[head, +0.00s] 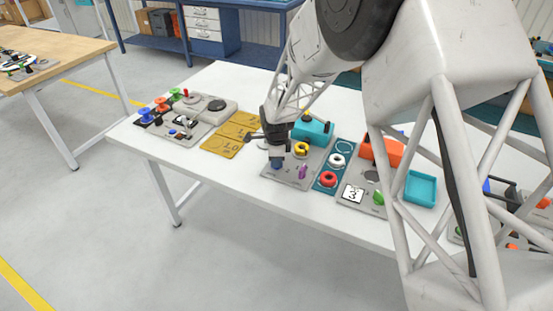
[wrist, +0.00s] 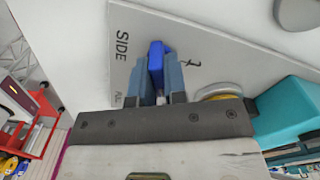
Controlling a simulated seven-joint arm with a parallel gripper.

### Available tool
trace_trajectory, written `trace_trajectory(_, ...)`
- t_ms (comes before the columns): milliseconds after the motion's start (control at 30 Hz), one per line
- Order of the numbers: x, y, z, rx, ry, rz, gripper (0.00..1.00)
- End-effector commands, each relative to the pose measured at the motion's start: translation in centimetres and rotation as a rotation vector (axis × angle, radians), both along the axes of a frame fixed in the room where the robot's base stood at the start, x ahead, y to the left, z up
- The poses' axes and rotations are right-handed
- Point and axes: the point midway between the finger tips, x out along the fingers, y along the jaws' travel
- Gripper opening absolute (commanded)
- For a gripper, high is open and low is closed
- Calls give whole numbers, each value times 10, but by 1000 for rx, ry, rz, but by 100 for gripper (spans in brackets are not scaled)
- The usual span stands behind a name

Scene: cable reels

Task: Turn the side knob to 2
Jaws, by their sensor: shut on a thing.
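The side knob (wrist: 156,60) is blue and stands on a grey panel (wrist: 215,52) with the word SIDE printed beside it in the wrist view. My gripper (wrist: 159,80) is shut on the knob, with one finger on each side of it. In the head view my gripper (head: 277,158) points down at the left part of the grey panel (head: 287,183), over the blue knob (head: 276,165). Dark marks show to the right of the knob in the wrist view, but I cannot read a 2 there or tell which setting the knob is at.
A yellow reel (head: 301,149), a purple knob (head: 302,172) and a teal box (head: 312,131) are close to my gripper. A teal strip with white and red rings (head: 328,179) lies to the right. Yellow plates (head: 226,144) lie to the left. The white table's front edge is mostly clear.

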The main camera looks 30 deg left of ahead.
Motion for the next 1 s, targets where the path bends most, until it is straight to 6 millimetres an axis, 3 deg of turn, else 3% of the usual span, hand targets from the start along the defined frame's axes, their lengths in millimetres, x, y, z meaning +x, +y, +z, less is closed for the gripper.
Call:
trace_trajectory(600, 0, 1, 1, 1, 0, -451, 0)
trace_trajectory(967, 0, 1, 0, 0, 0, -506, 0)
trace_trajectory(1000, 0, 1, 0, 0, 0, -505, 16)
